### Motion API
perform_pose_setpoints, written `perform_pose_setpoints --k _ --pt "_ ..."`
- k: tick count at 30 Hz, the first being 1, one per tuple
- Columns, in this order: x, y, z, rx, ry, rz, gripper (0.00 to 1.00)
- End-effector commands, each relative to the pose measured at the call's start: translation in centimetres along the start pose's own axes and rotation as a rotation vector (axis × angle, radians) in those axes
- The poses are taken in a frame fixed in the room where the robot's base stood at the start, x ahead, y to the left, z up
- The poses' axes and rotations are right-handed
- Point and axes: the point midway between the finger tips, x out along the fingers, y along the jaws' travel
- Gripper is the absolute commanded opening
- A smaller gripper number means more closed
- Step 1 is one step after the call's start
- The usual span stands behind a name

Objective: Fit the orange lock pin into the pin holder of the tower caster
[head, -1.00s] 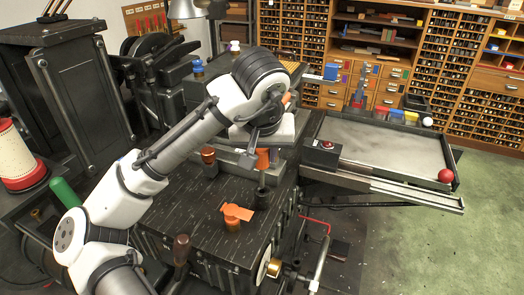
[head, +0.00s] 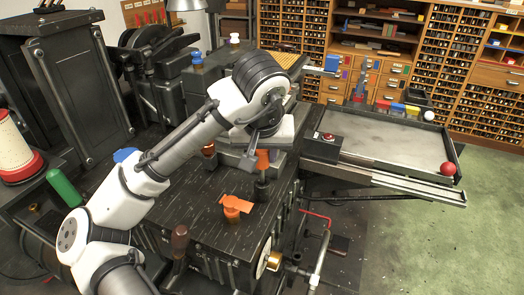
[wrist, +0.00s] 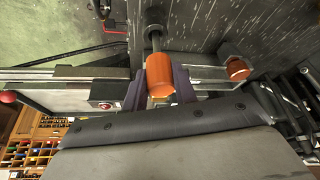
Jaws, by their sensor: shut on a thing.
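The orange lock pin (head: 262,160) is upright in my gripper (head: 257,148), over the right part of the black caster deck. In the wrist view the orange pin (wrist: 160,75) sits between the two dark fingers of my gripper (wrist: 160,88), which are shut on it. A grey shaft (wrist: 155,40) runs from the pin toward a dark round part on the deck. In the head view a dark upright stub (head: 262,189), seemingly the pin holder, is right below the pin. I cannot tell how far the shaft is in it.
A wooden handle (head: 180,240) rises at the front. A grey tray (head: 390,142) lies right.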

Motion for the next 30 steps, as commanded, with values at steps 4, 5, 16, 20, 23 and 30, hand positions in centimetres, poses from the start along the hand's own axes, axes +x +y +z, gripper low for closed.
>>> perform_pose_setpoints --k 4,5,16,20,23,30 --pt "0.4 0.0 0.2 0.000 0.000 0.000 0.00" --pt "0.5 0.0 0.2 0.000 0.000 0.000 0.00" --pt "1.4 0.0 0.6 0.000 -0.001 0.001 0.00" --pt "1.7 0.0 0.7 0.000 0.000 0.000 0.00" --pt "1.9 0.0 0.8 0.000 0.000 0.000 0.00" --pt "2.4 0.0 1.0 0.000 0.000 0.000 0.00"
